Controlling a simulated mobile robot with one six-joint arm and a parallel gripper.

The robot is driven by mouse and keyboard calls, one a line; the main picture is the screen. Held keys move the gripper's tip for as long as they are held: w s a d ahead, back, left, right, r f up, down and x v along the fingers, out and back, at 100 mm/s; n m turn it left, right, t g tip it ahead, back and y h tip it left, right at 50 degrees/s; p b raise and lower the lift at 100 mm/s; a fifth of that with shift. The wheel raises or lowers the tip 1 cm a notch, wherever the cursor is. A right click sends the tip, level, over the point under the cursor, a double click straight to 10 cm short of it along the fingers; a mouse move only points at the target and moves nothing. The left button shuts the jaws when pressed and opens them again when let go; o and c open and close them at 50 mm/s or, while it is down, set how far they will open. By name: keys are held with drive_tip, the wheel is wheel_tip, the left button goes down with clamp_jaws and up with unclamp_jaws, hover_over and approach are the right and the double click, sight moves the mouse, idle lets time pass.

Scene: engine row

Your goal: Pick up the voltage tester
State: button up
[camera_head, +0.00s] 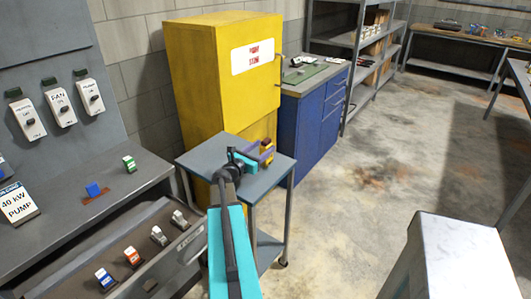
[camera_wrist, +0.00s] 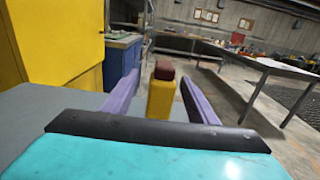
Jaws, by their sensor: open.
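The likely voltage tester (camera_wrist: 161,98) is a small yellow upright body with a dark red top. In the wrist view it stands between the two purple fingers of my gripper (camera_wrist: 159,80), with a gap visible on the right side. My gripper is open, and its jaws are on either side of the yellow body. In the head view the tester (camera_head: 267,144) is partly hidden by my gripper (camera_head: 262,154), over the small grey table (camera_head: 208,157). The wrist housing hides the tester's lower end.
A tall yellow cabinet (camera_head: 196,70) stands right behind the small table. A blue drawer cabinet (camera_head: 302,130) is beside it. A panel with switches (camera_head: 60,102) and a bench with an open drawer (camera_head: 179,271) are at the left. The floor (camera_head: 370,180) at the right is mostly clear.

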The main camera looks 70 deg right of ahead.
sight(271, 141)
drive_tip(key=shift+s+d, duration=0.15)
drive_tip(key=shift+d, duration=0.25)
drive_tip(key=shift+p+x, duration=1.3)
drive_tip(key=shift+x, duration=1.25)
drive_tip(key=shift+s, duration=0.15)
drive_tip(key=c, duration=1.3)
drive_tip(key=shift+r, duration=0.15)
drive_tip(key=s+a+r+b, duration=0.1)
drive_tip(key=a, duration=0.3)
drive_tip(key=s+a+r+b, duration=0.1)
drive_tip(key=s+a+r, duration=0.1)
drive_tip(key=a, duration=0.2)
drive_tip(key=s+a+r+b, duration=0.1)
drive_tip(key=s+a, duration=0.1)
drive_tip(key=a, duration=0.2)
drive_tip(key=shift+a+r, duration=0.25)
drive_tip(key=shift+r, duration=0.15)
